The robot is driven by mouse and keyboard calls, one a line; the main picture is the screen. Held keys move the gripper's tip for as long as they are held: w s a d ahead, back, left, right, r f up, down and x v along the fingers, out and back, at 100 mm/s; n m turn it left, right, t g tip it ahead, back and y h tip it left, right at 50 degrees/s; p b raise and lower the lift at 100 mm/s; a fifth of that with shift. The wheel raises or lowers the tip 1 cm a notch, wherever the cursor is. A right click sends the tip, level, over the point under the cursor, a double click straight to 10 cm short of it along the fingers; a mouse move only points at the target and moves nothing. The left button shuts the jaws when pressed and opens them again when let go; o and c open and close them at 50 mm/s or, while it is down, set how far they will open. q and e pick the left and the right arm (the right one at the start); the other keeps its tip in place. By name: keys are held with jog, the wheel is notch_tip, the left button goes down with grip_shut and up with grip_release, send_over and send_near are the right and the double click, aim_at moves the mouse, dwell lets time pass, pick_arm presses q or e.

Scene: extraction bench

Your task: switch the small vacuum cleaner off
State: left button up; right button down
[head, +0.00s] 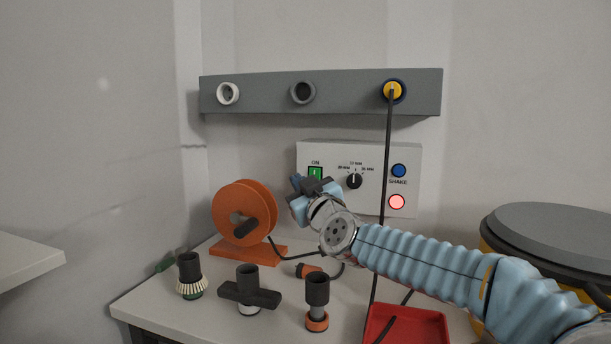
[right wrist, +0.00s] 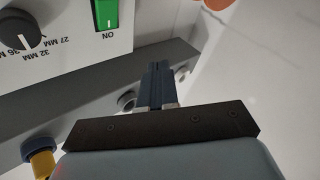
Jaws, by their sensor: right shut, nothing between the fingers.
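A white control panel (head: 333,154) is on the wall. It has a green switch (head: 315,173) labelled ON, partly covered from below by my right gripper (head: 311,184) in the head view. In the right wrist view the panel appears upside down, with the green switch (right wrist: 106,14) at the top. My right gripper (right wrist: 157,84) is shut and empty; its fingertips are in front of the panel, and no contact with the switch is visible. A yellow and black drum with a grey lid (head: 560,235), perhaps the vacuum cleaner, stands at the right. My left gripper is not in view.
The panel also has a black dial (head: 354,181), a blue button (head: 398,170) and a lit red button (head: 397,202). A grey rail (head: 345,96) with ports is above. An orange reel (head: 243,212), several nozzles and a red tray (head: 432,324) are on the bench.

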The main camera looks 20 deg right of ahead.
dwell(0.3)
jog(key=w+d+f+b, duration=0.1)
jog(key=w+d+b, duration=0.4)
jog(key=w, duration=0.2)
jog(key=shift+f, duration=0.2)
dwell(2.0)
jog(key=shift+w+d, duration=0.2)
jog(key=shift+w, duration=0.1)
